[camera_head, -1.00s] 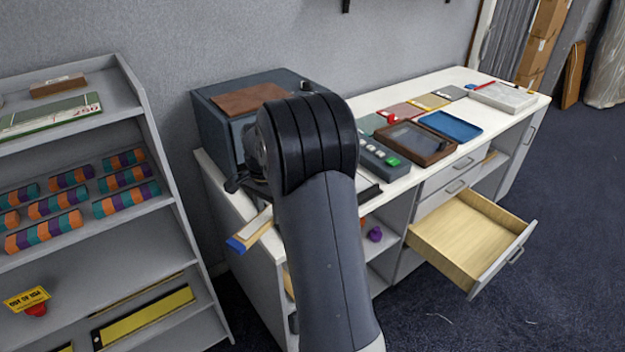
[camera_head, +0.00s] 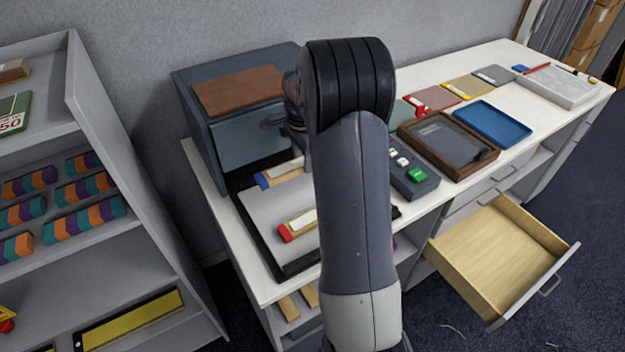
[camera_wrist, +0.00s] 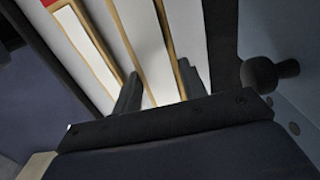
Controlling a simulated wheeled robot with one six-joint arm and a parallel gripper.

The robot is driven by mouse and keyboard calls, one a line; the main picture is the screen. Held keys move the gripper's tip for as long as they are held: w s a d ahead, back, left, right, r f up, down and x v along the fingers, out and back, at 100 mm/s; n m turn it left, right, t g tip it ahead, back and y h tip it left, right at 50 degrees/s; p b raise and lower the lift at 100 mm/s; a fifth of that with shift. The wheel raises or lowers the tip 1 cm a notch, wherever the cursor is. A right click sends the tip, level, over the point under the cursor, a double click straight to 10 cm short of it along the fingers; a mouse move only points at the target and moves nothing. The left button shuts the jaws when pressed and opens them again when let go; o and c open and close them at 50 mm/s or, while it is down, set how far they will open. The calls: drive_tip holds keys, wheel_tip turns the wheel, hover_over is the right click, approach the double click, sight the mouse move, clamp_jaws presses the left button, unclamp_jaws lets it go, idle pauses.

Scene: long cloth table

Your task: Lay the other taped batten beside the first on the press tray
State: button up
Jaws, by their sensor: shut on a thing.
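The press tray (camera_head: 262,212) is a pale grey plate with a dark border, in front of the blue-grey press box. The red-ended batten (camera_head: 298,227) lies on it, partly hidden by my arm; it also shows at left in the wrist view (camera_wrist: 84,48). The blue-ended batten (camera_head: 281,173) is over the tray's back part, roughly parallel to the red-ended one, with a gap between. In the wrist view my gripper (camera_wrist: 159,83) is shut on this batten (camera_wrist: 146,48). I cannot tell whether it touches the tray.
The press box (camera_head: 235,125) with a brown top pad stands behind the tray. A dark knob (camera_wrist: 265,74) is close right of my gripper. A button box (camera_head: 412,178) and wooden frame (camera_head: 446,145) are to the right. A drawer (camera_head: 500,255) hangs open below.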

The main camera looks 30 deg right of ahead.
sight(303, 188)
wheel_tip(303, 188, down, 8)
drive_tip(key=shift+p, duration=0.65)
drive_tip(key=shift+f, duration=0.1)
drive_tip(key=o, duration=1)
drive_tip(key=shift+o, duration=0.2)
wheel_tip(303, 188, up, 12)
drive_tip(key=shift+r+b, duration=0.15)
drive_tip(key=shift+b, duration=0.95)
